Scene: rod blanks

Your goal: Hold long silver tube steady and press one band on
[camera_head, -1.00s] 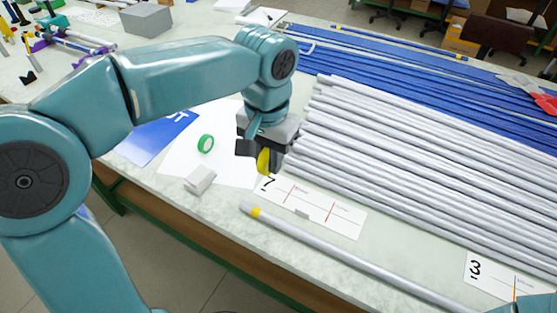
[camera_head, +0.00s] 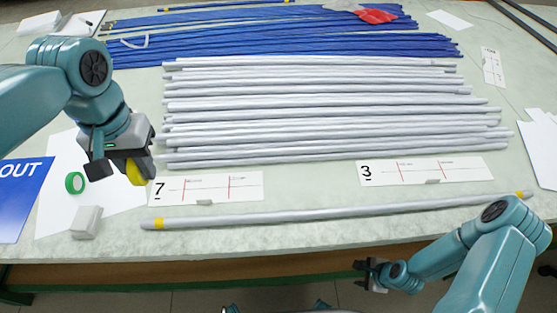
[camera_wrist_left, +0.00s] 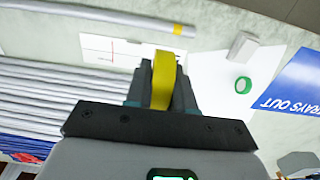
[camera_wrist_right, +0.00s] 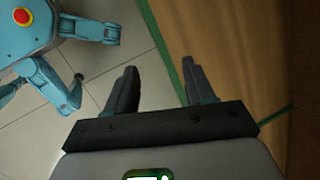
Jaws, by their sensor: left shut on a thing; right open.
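A long silver tube (camera_head: 330,214) lies along the table's front edge, with a yellow mark or band (camera_head: 158,224) near its left end and another (camera_head: 522,195) near its right end. My left gripper (camera_head: 122,172) is shut on a yellow band (camera_head: 136,173), which also shows between its fingers in the left wrist view (camera_wrist_left: 163,80). It is above and left of the tube's left end, apart from it. My right gripper (camera_head: 370,275) is open and empty in front of the table edge, below the tube; its spread fingers show in the right wrist view (camera_wrist_right: 160,70).
Several silver tubes (camera_head: 320,110) and blue tubes (camera_head: 290,48) lie behind. Cards marked 7 (camera_head: 245,187) and 3 (camera_head: 425,172) lie between them and the front tube. A green tape roll (camera_head: 75,183) and a grey-white block (camera_head: 87,222) are at left.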

